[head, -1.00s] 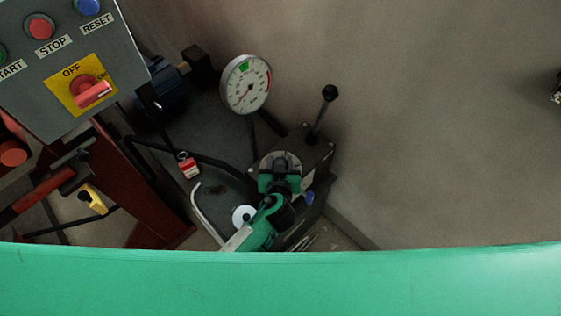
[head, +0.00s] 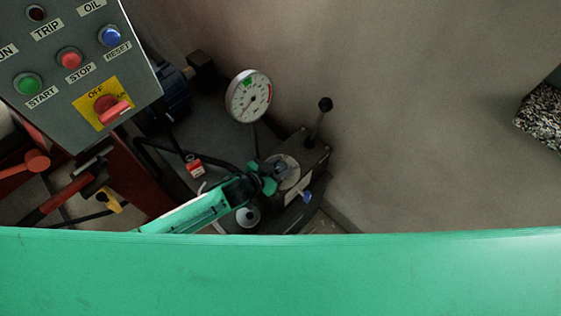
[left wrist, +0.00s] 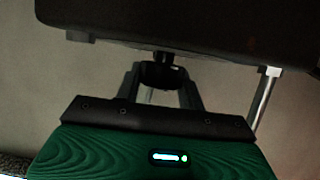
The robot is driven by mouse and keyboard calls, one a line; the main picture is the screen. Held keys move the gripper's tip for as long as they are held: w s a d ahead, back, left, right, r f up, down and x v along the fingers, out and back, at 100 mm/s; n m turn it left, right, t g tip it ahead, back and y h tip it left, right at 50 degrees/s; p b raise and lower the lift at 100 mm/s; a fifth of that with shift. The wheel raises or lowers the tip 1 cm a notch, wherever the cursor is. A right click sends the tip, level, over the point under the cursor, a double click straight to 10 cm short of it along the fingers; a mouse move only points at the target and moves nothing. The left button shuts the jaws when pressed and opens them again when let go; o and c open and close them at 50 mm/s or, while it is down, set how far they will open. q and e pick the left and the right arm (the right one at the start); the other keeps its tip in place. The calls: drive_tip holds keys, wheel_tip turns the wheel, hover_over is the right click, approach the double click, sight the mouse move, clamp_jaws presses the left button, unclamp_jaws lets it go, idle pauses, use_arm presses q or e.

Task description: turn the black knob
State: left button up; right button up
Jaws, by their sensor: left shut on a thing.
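In the left wrist view a small dark round knob (left wrist: 160,74) sits under a large dark block, between the two fingers of my left gripper (left wrist: 161,93). The gripper is shut on it. In the head view my left gripper (head: 270,178) is at the left side of a grey round disc (head: 287,171) on the machine block; there the gripper hides the knob. A separate lever with a black ball end (head: 325,104) rises behind the block, apart from the gripper. My right gripper is not in view.
A dial gauge (head: 248,96) stands behind the gripper. A control panel (head: 75,85) with several buttons and a red switch (head: 113,110) is at upper left. A red tag (head: 194,166) hangs left of the gripper.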

use_arm(q)
drive_tip(key=shift+w+a+r+m+g+h, duration=0.1)
drive_tip(key=shift+w+m+g+h, duration=0.05)
drive_tip(key=shift+m+g+h, duration=0.75)
drive_tip(key=shift+m+g+p, duration=0.3)
drive_tip(key=shift+m, duration=0.1)
drive_tip(key=o, duration=1)
drive_tip(key=shift+c, duration=0.2)
drive_tip(key=b+v, duration=0.2)
drive_tip(key=v, duration=1.1)
drive_tip(key=shift+s+a, duration=0.25)
drive_tip(key=shift+a, duration=0.05)
drive_tip(key=shift+d+r, duration=0.1)
